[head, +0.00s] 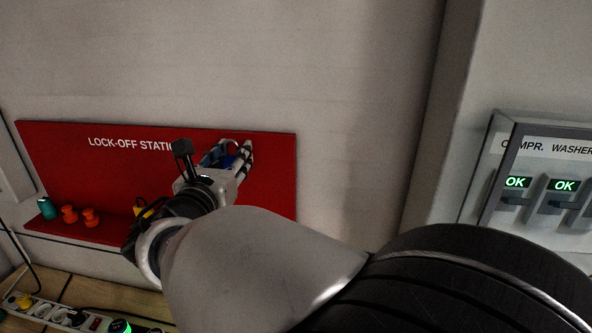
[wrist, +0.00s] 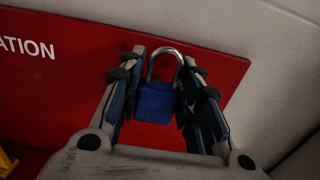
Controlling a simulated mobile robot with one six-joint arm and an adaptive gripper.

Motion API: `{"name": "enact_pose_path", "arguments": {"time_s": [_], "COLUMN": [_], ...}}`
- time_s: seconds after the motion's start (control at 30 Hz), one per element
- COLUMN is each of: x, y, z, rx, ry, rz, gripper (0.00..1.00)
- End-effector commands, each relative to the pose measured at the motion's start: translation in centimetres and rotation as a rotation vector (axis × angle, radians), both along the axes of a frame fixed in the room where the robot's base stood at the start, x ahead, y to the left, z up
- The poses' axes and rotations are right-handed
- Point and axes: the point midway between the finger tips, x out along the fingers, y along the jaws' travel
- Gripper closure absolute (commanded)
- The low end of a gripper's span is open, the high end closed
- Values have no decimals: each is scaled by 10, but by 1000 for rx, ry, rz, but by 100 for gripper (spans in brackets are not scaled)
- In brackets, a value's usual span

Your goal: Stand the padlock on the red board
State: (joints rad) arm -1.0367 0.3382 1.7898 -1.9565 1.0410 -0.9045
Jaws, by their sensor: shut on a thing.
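A blue padlock (wrist: 156,103) with a silver shackle is upright between the fingers of my gripper (wrist: 163,92) in the wrist view. My gripper is shut on its body, and the shackle points up. In the head view my gripper (head: 238,152) is in front of the upper right part of the red board (head: 272,165), and only a little blue of the padlock (head: 228,161) shows. The board reads "LOCK-OFF STATION" and has a red ledge (head: 105,232) along its bottom. The right part of the ledge is hidden behind my arm.
A teal item (head: 47,208), two orange items (head: 69,214) and a yellow item (head: 146,209) are on the ledge. A power strip (head: 55,313) lies below on a wooden surface. A grey switch panel (head: 545,180) is on the right wall.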

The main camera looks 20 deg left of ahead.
Motion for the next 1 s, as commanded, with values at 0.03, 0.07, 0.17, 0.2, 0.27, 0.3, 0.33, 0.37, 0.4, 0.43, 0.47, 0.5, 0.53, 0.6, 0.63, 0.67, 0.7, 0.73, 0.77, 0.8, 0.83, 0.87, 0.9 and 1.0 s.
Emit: {"name": "enact_pose_path", "arguments": {"time_s": [0.03, 0.07, 0.17, 0.2, 0.27, 0.3, 0.33, 0.37, 0.4, 0.43, 0.47, 0.5, 0.53, 0.6, 0.63, 0.67, 0.7, 0.73, 0.77, 0.8, 0.83, 0.87, 0.9, 1.0], "x": [0, 0, 0, 0, 0, 0, 0, 0, 0, 0, 0, 0, 0, 0, 0, 0, 0, 0, 0, 0, 0, 0, 0, 0], "y": [0, 0, 0, 0, 1, 1, 1, 1, 1, 1, 1, 1, 0, 1, 1, 1, 1, 1, 1, 1, 1, 0, 0, 0], "z": [-12, -19, -46, -57, -74, -84, -93, -100, -111, -117, -124, -132, -137, -146, -148, -150, -151, -153, -155, -158, -161, -165, -171, -188], "rx": [-6, -6, -10, -9, -9, -9, -9, -8, -8, -6, -7, -5, -5, -3, -3, -3, -2, -1, -1, -2, -3, -4, -4, -5], "ry": [3, 3, 5, 4, 4, 3, 4, 4, 3, 3, 3, 3, 2, 2, 2, 1, 1, 0, 0, 1, 1, 2, 3, 2], "rz": [-1, -1, 0, 0, 0, 0, 1, 0, 0, 1, 1, 0, 0, 1, 1, 1, 1, 1, 0, 0, 0, 0, 0, 0], "gripper": [94, 94, 94, 94, 94, 94, 94, 94, 94, 94, 94, 94, 94, 94, 94, 94, 94, 94, 94, 94, 94, 94, 94, 94]}}
